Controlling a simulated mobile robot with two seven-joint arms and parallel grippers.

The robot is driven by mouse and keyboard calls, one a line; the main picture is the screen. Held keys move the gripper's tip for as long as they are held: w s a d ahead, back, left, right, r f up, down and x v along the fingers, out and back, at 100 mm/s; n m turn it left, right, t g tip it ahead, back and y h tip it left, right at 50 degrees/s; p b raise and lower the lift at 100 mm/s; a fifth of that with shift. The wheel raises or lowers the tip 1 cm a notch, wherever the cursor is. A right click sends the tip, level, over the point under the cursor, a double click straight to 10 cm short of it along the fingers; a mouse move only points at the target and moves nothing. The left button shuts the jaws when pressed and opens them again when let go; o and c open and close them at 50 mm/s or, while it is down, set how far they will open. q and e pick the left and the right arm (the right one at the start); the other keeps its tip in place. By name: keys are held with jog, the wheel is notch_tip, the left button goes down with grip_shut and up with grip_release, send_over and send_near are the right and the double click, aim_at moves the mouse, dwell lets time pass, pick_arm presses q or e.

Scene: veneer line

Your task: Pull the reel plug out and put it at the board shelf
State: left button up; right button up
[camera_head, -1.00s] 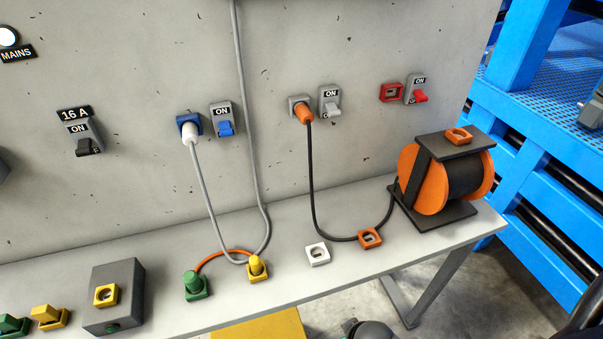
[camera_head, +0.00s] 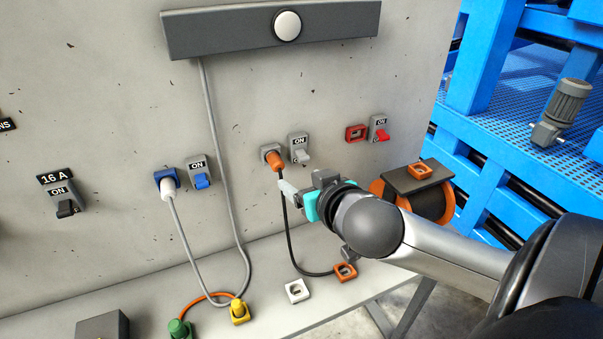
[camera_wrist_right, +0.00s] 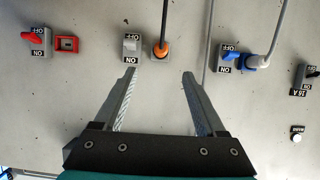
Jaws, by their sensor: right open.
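The reel plug (camera_head: 274,162) is orange and sits in a grey wall socket, with its black cable (camera_head: 291,250) hanging to the table and running toward the reel (camera_head: 433,205). In the right wrist view the plug (camera_wrist_right: 161,51) lies just beyond the fingertips, roughly centred between them. My right gripper (camera_head: 285,190) is open and empty, in front of the wall just below the plug and apart from it. The wrist view also shows the open fingers (camera_wrist_right: 160,74). A dark grey ledge (camera_head: 225,33) with a white round piece on it is high on the board; it may be the board shelf. My left gripper is out of view.
A grey switch (camera_head: 299,149) is right beside the plug's socket. A white plug (camera_head: 168,188) in a blue socket is to the left, a red socket (camera_head: 356,133) to the right. White (camera_head: 297,291) and orange (camera_head: 345,272) holders lie on the table. Blue racking (camera_head: 500,130) stands right.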

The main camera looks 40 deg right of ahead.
aim_at(279, 165)
jog(key=x, duration=1.5)
jog(key=shift+w+a+r, duration=0.1)
jog(key=shift+w+r, duration=0.1)
jog(key=shift+r, duration=0.1)
grip_shut()
jog(key=shift+s, duration=0.1)
dwell(0.4)
jog(key=shift+s+a+p, duration=0.2)
jog(key=shift+s+p, duration=0.1)
jog(key=shift+s, duration=0.45)
jog(key=shift+s+a+p, duration=0.15)
jog(key=shift+s+p, duration=0.1)
jog(key=shift+s, duration=0.45)
jog(key=shift+s+a+p, duration=0.2)
jog(key=shift+s+p, duration=0.1)
jog(key=shift+s, duration=0.45)
